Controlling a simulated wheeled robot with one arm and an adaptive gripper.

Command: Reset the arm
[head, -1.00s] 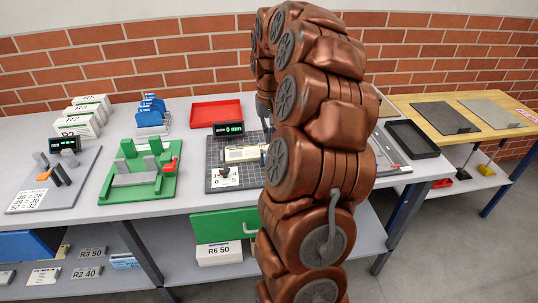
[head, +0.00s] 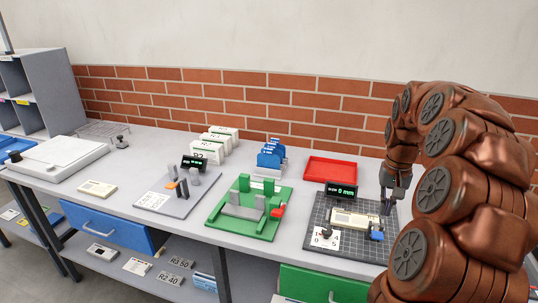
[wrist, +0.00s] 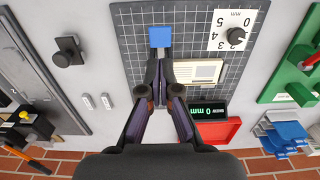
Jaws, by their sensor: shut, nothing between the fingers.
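My arm is brown and bulky at the right of the head view, bent over the bench with its wrist pointing down. My gripper (head: 387,207) is shut and empty above the right part of the dark grid board (head: 318,212). In the wrist view my gripper (wrist: 160,62) has its fingertips together over the board. A small blue block (head: 376,236) is close by; it also shows in the wrist view (wrist: 160,37), just beyond the fingertips.
A display (head: 341,190) stands at the board's back edge, with a dial card (head: 325,239) in front. A red tray (head: 330,170) is behind. A green fixture (head: 240,218), blue holders (head: 270,157) and white holders (head: 213,147) stand further left. The air around my gripper looks clear.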

